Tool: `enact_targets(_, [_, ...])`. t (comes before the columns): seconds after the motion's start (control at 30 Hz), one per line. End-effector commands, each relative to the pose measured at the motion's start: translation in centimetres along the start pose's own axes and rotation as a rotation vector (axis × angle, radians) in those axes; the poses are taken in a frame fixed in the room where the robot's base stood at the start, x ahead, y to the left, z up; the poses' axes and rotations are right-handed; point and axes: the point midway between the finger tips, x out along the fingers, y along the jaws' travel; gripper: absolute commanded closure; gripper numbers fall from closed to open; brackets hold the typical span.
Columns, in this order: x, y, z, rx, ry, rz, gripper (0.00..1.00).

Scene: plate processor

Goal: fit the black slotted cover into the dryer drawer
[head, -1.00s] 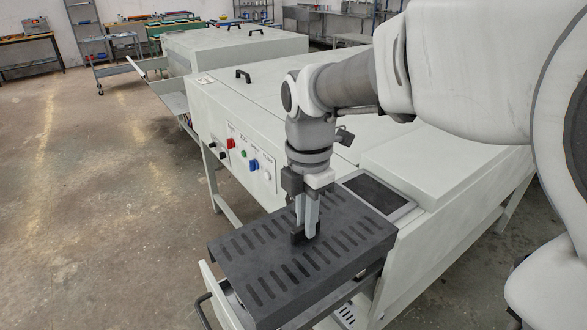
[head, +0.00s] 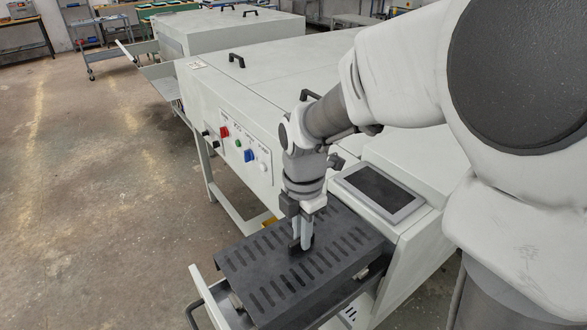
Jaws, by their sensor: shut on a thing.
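The black slotted cover (head: 345,262) is a dark flat box-like piece with two rows of slots. My gripper (head: 301,246) points down and is shut on the cover's handle at the middle of its top. The cover lies roughly level over the open dryer drawer (head: 207,300), a light grey drawer with a dark bar handle (head: 192,316) at its front left. The drawer's front panel and a strip of its inside show past the cover's left end. The cover hides most of the drawer, so I cannot tell whether it is seated or just above.
The white machine body (head: 290,80) stands behind, with coloured buttons (head: 238,143) on its side panel. A dark-screened panel (head: 380,190) lies behind the cover, close to its right end. The floor (head: 100,220) at left is clear.

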Motion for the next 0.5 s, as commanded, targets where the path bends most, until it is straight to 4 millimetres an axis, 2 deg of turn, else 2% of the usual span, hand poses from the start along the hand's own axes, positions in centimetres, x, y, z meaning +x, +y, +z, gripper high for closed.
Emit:
enact_targets(0.03, [1.2,0.0,0.0,0.0,0.001,-0.003,1.0])
enact_targets(0.1, [2.4,0.0,0.0,0.001,0.001,-0.002,1.0])
enact_targets(0.33, [4.2,0.1,0.0,0.0,0.0,0.0,1.0])
enact_targets(0.5, [7.0,0.0,0.0,-0.002,0.0,-0.002,1.0])
